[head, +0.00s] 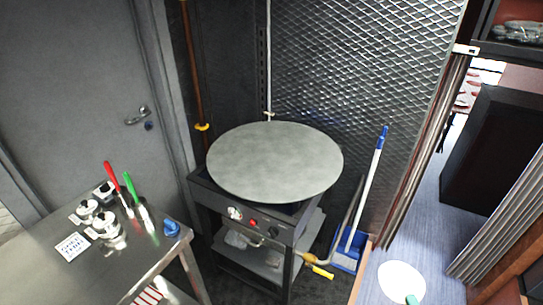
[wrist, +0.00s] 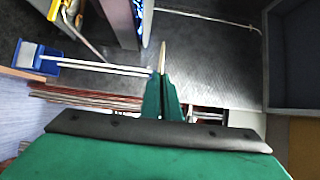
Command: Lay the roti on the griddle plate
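The roti (head: 401,283) is a pale, thin round disc at the lower right of the head view. A green fingertip of my gripper (head: 411,299) shows at its lower edge. In the wrist view my gripper (wrist: 164,80) has its green fingers closed together on the roti, seen edge-on as a thin pale strip (wrist: 162,57). The griddle plate (head: 275,160) is a large grey round plate on a dark burner stand. It is bare, and the roti is apart from it, to its lower right.
A steel table (head: 60,285) at left holds several small jars and red- and green-handled tools. A blue dustpan (head: 347,262) and a white-blue pole (head: 362,190) stand right of the burner stand (head: 255,225). A mesh wall (head: 350,80) rises behind the plate.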

